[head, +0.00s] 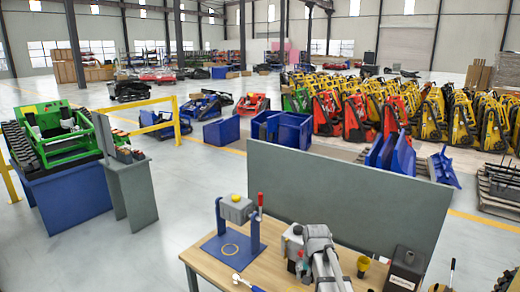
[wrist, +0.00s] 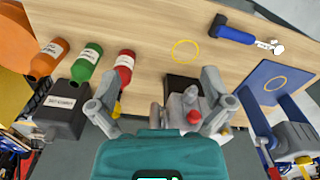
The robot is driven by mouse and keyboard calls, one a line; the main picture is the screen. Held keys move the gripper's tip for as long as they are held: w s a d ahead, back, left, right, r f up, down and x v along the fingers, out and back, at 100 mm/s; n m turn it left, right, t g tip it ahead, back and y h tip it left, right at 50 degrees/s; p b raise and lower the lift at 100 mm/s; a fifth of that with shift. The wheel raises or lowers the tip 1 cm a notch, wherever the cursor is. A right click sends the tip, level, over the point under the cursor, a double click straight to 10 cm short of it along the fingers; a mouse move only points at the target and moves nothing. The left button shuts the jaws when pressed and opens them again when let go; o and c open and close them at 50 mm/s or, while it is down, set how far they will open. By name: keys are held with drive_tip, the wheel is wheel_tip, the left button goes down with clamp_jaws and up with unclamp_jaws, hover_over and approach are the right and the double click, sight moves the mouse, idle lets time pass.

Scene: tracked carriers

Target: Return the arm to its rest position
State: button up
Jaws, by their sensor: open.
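In the wrist view, my gripper (wrist: 160,88) is open, its two grey fingers spread wide above the wooden bench (wrist: 150,28). Nothing is held between them. A small dark square (wrist: 183,88) lies on the bench near the right finger. A grey device with a red button (wrist: 193,116) shows beside and partly behind that finger. In the head view, my grey arm reaches over the bench (head: 203,258) at the lower middle; its fingers cannot be made out clearly there.
A blue stand with a grey head and red lever (head: 237,208) stands left of my arm. A grey panel (head: 345,195) rises behind. A yellow cup (head: 363,263) and dark box (head: 405,268) stand right. The wrist view shows orange, green (wrist: 87,62) and red bottles and a blue-handled tool (wrist: 233,30).

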drive_tip(key=s+f+n+b, duration=0.4)
drive_tip(key=s+f+b, duration=0.2)
drive_tip(key=s, duration=0.7)
drive_tip(key=shift+s+f, duration=0.25)
drive_tip(key=shift+f, duration=0.6)
